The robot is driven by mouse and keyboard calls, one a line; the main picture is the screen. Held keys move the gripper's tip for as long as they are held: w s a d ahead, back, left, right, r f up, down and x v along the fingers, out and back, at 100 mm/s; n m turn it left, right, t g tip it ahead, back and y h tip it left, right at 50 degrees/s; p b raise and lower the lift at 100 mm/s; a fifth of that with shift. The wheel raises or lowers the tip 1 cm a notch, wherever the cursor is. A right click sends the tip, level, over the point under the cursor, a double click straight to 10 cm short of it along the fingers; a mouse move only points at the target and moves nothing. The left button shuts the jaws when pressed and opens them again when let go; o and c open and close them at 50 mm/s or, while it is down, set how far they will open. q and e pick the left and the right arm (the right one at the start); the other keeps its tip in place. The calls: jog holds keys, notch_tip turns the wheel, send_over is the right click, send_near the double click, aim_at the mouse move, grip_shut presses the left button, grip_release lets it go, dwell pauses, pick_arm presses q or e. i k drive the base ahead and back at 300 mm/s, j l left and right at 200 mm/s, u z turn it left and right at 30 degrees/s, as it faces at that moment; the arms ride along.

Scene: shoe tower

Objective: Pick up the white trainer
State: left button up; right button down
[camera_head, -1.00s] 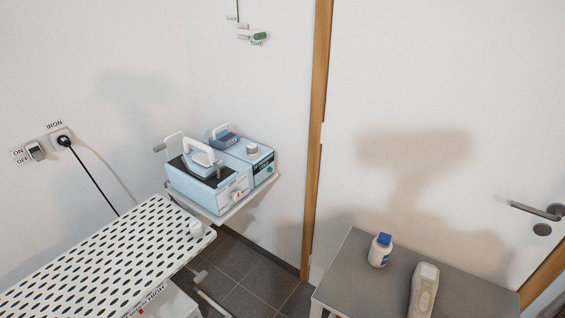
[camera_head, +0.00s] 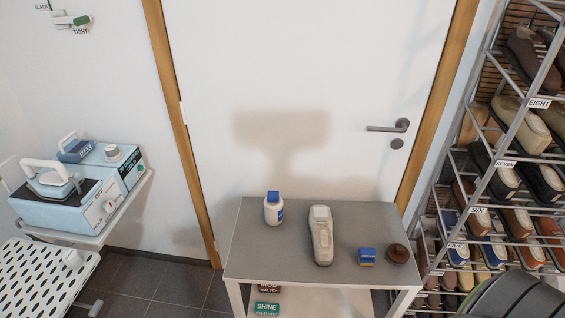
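No shoe in view is plainly a white trainer. A cream shoe (camera_head: 520,123) sits on the tall shoe rack (camera_head: 487,178) at the right, between the labels EIGHT and SEVEN. I cannot tell whether either is the trainer. Neither of my grippers is in view.
A closed door (camera_head: 300,90) is behind. A perforated ironing board (camera_head: 40,280) and blue machine (camera_head: 75,190) are left.

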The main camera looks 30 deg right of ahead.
aim_at(320, 220)
jog(key=k+z, duration=0.2)
jog(key=z, duration=1.05)
